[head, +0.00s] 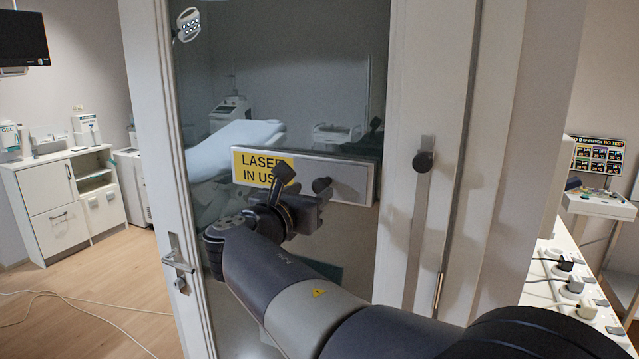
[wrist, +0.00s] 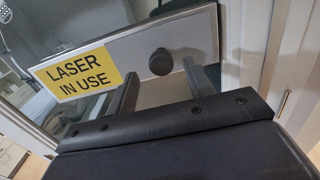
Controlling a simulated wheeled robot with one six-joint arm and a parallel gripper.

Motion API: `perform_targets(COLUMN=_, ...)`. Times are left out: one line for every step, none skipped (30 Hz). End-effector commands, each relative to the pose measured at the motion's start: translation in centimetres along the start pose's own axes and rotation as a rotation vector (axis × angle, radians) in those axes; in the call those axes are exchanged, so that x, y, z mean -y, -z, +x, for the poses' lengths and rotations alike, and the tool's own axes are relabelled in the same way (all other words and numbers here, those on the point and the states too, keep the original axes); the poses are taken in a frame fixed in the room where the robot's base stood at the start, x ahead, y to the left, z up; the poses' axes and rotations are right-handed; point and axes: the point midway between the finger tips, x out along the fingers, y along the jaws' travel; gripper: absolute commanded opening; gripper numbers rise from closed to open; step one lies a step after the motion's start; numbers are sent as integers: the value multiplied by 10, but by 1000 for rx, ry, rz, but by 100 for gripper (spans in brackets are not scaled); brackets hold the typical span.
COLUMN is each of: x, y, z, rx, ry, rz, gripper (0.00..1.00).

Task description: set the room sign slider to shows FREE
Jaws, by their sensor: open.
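The room sign (head: 345,180) is a long pale frame on the door's glass. Its left part shows a yellow panel (head: 250,165) reading LASER IN USE, also clear in the wrist view (wrist: 80,75). A plain grey plate covers the right part, with a round dark knob (wrist: 160,62) on it. My gripper (head: 302,190) is open in front of the sign. In the wrist view its fingers (wrist: 160,70) point at the plate, with the knob showing between their tips. I cannot tell whether the fingertips reach around the knob. No FREE wording shows.
A door handle (head: 178,262) is at the door's left edge. Another dark knob (head: 424,162) sits on a vertical metal strip on the right frame. A white cabinet (head: 65,200) stands at left; a counter with plugs (head: 570,285) is at right. Cables lie on the left floor.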

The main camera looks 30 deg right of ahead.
Motion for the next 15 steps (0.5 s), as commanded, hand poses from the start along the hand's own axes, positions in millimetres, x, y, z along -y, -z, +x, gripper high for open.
perform_targets(x=1, y=-1, z=10, rx=-1, ry=5, rz=-1, gripper=50)
perform_targets(x=1, y=-1, z=16, rx=-1, ry=5, rz=0, gripper=50)
perform_targets(x=1, y=-1, z=22, rx=-1, ry=5, rz=1, gripper=50)
perform_targets(x=1, y=0, z=27, rx=-2, ry=5, rz=0, gripper=50)
perform_targets(x=1, y=0, z=32, rx=-2, ry=4, rz=0, gripper=50)
perform_targets(x=1, y=-1, z=37, rx=-2, ry=4, rz=0, gripper=50)
perform_targets(x=1, y=-1, z=41, rx=-1, ry=3, rz=1, gripper=50)
perform_targets(x=0, y=-1, z=44, rx=-1, ry=3, rz=0, gripper=50)
perform_targets(x=0, y=0, z=48, rx=-1, ry=3, rz=0, gripper=50)
perform_targets(x=0, y=0, z=50, rx=-1, ry=2, rz=1, gripper=50)
perform_targets(x=0, y=0, z=52, rx=-1, ry=1, rz=1, gripper=50)
perform_targets(x=0, y=0, z=54, rx=-1, ry=1, rz=2, gripper=50)
perform_targets(x=0, y=0, z=55, rx=-1, ry=1, rz=2, gripper=50)
perform_targets(x=0, y=0, z=56, rx=-1, ry=0, rz=2, gripper=50)
perform_targets(x=0, y=0, z=57, rx=-1, ry=0, rz=2, gripper=50)
